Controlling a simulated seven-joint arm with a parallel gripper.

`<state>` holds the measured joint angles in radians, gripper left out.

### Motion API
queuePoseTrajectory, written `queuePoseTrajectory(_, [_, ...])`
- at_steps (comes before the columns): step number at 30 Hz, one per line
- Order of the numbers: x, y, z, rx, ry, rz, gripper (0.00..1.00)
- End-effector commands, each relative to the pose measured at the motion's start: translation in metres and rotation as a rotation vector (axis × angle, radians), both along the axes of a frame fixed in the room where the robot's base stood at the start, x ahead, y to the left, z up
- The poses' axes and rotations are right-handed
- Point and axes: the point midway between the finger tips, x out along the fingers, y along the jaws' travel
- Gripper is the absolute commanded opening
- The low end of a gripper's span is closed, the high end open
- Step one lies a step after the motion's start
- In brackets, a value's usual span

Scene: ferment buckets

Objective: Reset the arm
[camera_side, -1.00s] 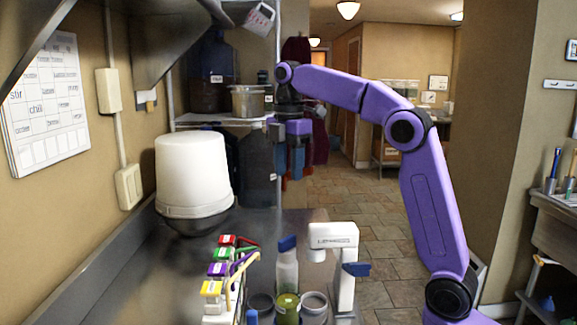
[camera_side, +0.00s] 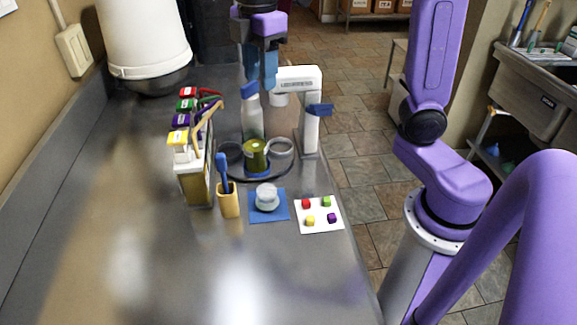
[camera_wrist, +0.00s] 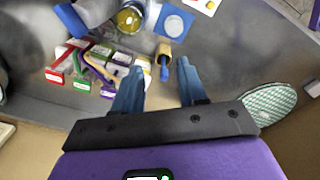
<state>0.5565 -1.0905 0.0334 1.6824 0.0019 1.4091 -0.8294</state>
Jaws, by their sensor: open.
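My gripper (camera_side: 262,82) hangs with its blue fingers pointing down, behind the white bottle (camera_side: 252,118) in the side view. In the wrist view my gripper (camera_wrist: 160,68) has its two blue fingers spread wide, with nothing held between them. A yellow cup (camera_wrist: 163,50) with a blue-handled tool shows beyond the gap between the fingertips. The same yellow cup (camera_side: 229,204) stands on the counter in the side view, well in front of the gripper. The upper part of my arm is cut off by the side view's top edge.
On the steel counter (camera_side: 150,230) are a rack with coloured lids (camera_side: 190,165), a green jar (camera_side: 256,158), a white dispenser stand (camera_side: 309,120), a blue mat (camera_side: 282,212) and a white card with coloured cubes (camera_side: 320,222). A white bucket (camera_side: 145,35) stands back left. The front counter is clear.

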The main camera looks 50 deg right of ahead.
Motion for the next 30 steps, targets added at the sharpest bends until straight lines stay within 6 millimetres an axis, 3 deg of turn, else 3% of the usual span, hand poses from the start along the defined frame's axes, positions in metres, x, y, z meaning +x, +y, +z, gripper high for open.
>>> queuePoseTrajectory(8, [-0.088, 0.008, -0.049, 0.007, 0.001, -0.098, 0.41])
queuePoseTrajectory(18, [-0.187, -0.018, -0.108, 0.017, 0.003, -0.220, 0.41])
queuePoseTrajectory(24, [-0.213, -0.032, -0.126, 0.020, 0.005, -0.260, 0.41])
queuePoseTrajectory(30, [-0.217, -0.034, -0.128, 0.022, 0.006, -0.267, 0.41])
